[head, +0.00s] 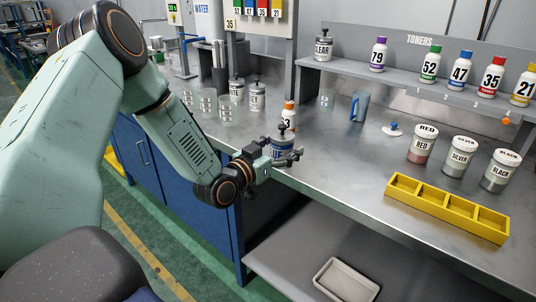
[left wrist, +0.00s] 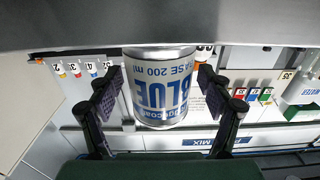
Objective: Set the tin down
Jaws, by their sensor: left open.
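A tin with a white and blue label (head: 282,148) and a dark fitting on top stands upright near the front edge of the metal bench (head: 330,165). In the left wrist view, the tin (left wrist: 160,90) reads BLUE, 200 ml. My left gripper (head: 284,160) is open, with one finger on each side of the tin. In the left wrist view, small gaps show between the fingers (left wrist: 157,100) and the tin's sides. The tin's base is partly hidden by the gripper, so I cannot tell how it meets the bench. My right gripper is not in view.
A bottle with an orange cap (head: 289,113) stands just behind the tin. Clear cups (head: 207,102) and more tins (head: 257,97) stand to the left. Bare bench lies between.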

